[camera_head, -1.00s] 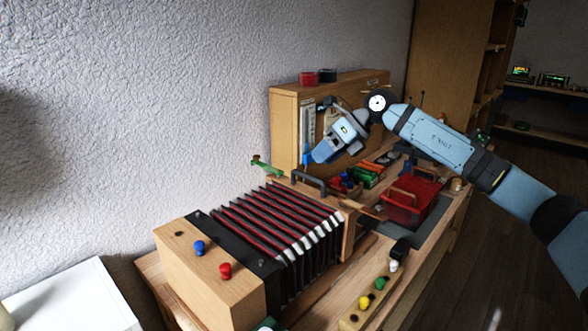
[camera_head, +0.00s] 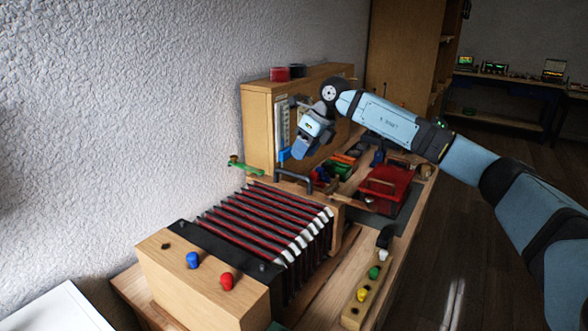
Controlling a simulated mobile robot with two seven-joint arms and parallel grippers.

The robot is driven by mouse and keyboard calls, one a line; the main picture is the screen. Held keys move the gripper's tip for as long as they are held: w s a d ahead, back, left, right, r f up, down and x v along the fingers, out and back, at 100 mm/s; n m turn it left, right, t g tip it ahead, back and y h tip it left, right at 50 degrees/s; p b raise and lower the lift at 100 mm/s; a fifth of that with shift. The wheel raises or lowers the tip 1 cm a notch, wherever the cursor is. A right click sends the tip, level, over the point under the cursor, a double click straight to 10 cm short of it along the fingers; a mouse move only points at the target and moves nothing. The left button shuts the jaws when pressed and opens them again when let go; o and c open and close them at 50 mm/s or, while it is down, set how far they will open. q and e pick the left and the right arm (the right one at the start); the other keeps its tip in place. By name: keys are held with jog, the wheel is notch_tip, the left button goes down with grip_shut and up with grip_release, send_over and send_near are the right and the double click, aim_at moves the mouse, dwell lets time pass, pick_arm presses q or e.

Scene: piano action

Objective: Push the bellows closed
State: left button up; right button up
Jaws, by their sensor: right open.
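The bellows (camera_head: 262,222) has black and red pleats with white corners and stands stretched open, with gaps between the folds. Its near end is a wooden block (camera_head: 205,288) with a blue and a red knob. Its far end is a wooden board, with a dark handle (camera_head: 295,181) standing by it. My right gripper (camera_head: 292,156) is open and empty, pointing down above and just beyond the handle, apart from the bellows. My left gripper is not in view.
A tall wooden cabinet (camera_head: 257,122) stands behind my right gripper. A red tray (camera_head: 385,190) and small colored parts lie right of the handle. A strip with yellow, green and white knobs (camera_head: 368,290) runs along the right. A textured wall bounds the left.

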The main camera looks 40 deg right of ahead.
jog(key=x, duration=0.6)
jog(key=shift+f, duration=0.1)
jog(key=shift+c, duration=0.4)
grip_shut()
